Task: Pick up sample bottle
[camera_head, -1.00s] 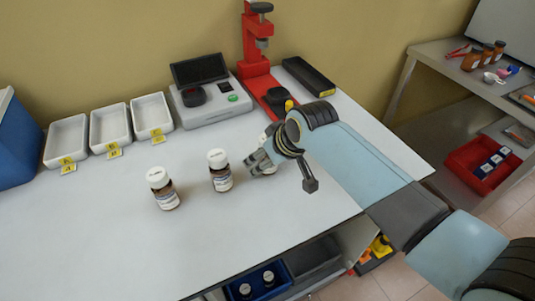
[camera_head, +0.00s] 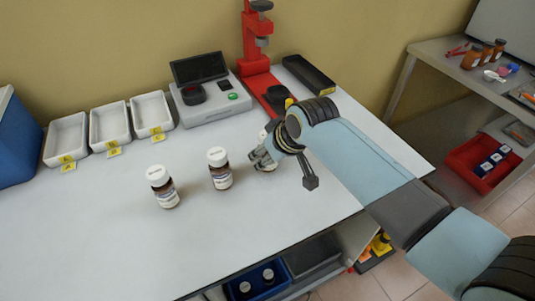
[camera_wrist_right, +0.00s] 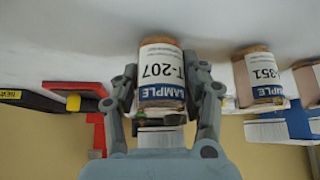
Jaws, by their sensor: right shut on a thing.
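My right gripper (camera_head: 262,159) is shut on a sample bottle (camera_wrist_right: 161,80) at the right of the row on the white table. In the right wrist view the bottle stands between the two fingers (camera_wrist_right: 162,98), upside down in the picture, with a blue and white label reading T-207. In the head view the gripper hides most of it. Two more brown sample bottles with white caps stand upright to the left, a middle one (camera_head: 220,170) and a left one (camera_head: 163,188). My left gripper is not in view.
Three white trays (camera_head: 109,142) with yellow tags stand at the back left. A grey instrument (camera_head: 215,118) and a red press (camera_head: 255,70) stand behind the bottles. A blue box (camera_head: 15,150) is at the far left. The front of the table is clear.

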